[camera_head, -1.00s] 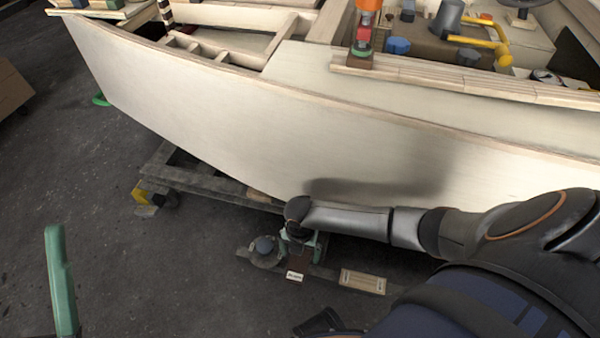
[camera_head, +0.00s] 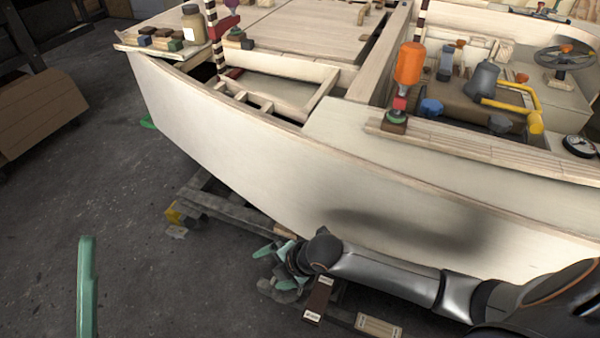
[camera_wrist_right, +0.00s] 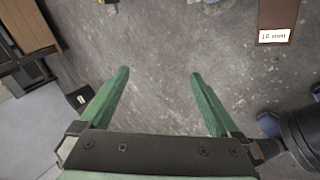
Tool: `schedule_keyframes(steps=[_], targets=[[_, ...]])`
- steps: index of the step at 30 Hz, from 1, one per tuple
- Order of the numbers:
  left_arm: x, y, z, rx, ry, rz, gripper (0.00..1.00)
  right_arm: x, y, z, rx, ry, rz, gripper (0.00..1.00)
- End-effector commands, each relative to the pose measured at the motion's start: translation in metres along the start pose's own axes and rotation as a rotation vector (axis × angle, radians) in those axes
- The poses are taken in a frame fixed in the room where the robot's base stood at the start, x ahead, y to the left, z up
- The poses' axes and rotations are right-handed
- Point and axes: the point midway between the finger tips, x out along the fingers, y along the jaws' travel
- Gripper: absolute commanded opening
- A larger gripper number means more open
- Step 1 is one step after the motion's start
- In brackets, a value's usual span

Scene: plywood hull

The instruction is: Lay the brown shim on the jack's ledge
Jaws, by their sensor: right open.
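The brown shim (camera_head: 319,296) lies low beside the hull, with a white label at its near end. It also shows at the top right of the right wrist view (camera_wrist_right: 277,14), where the label reads 10 mm. My right gripper (camera_head: 268,262) is open and empty, left of the shim and apart from it. In the right wrist view its two green fingers (camera_wrist_right: 160,73) stand wide with only floor between them. A grey rounded part (camera_head: 284,292) below my right wrist may be the jack; its ledge cannot be made out. One green finger of my left gripper (camera_head: 87,285) shows at lower left.
The pale plywood hull (camera_head: 240,140) stands close above my right forearm. A grey timber cradle (camera_head: 225,207) runs under it. A lighter labelled block (camera_head: 378,326) lies right of the shim. The floor (camera_head: 90,190) at left is mostly clear.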

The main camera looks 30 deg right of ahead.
Motion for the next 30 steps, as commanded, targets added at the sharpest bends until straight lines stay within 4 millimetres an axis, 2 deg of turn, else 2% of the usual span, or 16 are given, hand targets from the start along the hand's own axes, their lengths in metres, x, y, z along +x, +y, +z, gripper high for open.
schedule_keyframes(steps=[1,2,3,5,6,8,9,11,12,15,18,22,30], targets=[[0.0,0.0,0.0,-0.001,0.0,-0.001,1.0,-0.013,0.025,-0.023,0.096,0.054,0.149,0.98],[0.0,0.0,0.0,-0.001,0.0,-0.001,1.0,-0.023,0.042,-0.033,0.157,0.087,0.242,0.98],[0.0,0.0,0.0,-0.002,0.0,-0.001,1.0,-0.041,0.064,-0.044,0.234,0.134,0.364,0.98],[0.0,0.0,0.0,-0.002,0.0,-0.001,1.0,-0.074,0.094,-0.058,0.347,0.218,0.541,0.98],[0.0,0.0,0.0,-0.002,0.0,-0.001,1.0,-0.1,0.111,-0.064,0.416,0.281,0.654,0.98],[0.0,0.0,0.0,-0.003,0.0,-0.001,1.0,-0.145,0.133,-0.072,0.506,0.386,0.82,0.98],[0.0,0.0,0.0,-0.003,0.0,-0.001,1.0,-0.177,0.144,-0.075,0.555,0.46,0.924,0.98],[0.0,0.0,0.0,-0.003,0.0,-0.001,1.0,-0.225,0.154,-0.08,0.607,0.576,1.063,0.98],[0.0,0.0,0.0,-0.003,0.001,-0.001,1.0,-0.256,0.158,-0.083,0.628,0.653,1.145,0.98],[0.001,0.0,-0.001,-0.002,0.004,-0.001,1.0,-0.322,0.157,-0.091,0.636,0.824,1.296,0.98],[0.002,0.0,-0.001,-0.001,0.006,-0.001,1.0,-0.367,0.15,-0.099,0.61,0.951,1.379,0.98],[0.002,-0.001,-0.001,0.0,0.009,-0.001,1.0,-0.396,0.143,-0.106,0.579,1.038,1.419,0.98],[0.002,0.0,-0.001,0.0,0.009,0.002,1.0,-0.4,0.142,-0.108,0.573,1.056,1.423,0.98]])
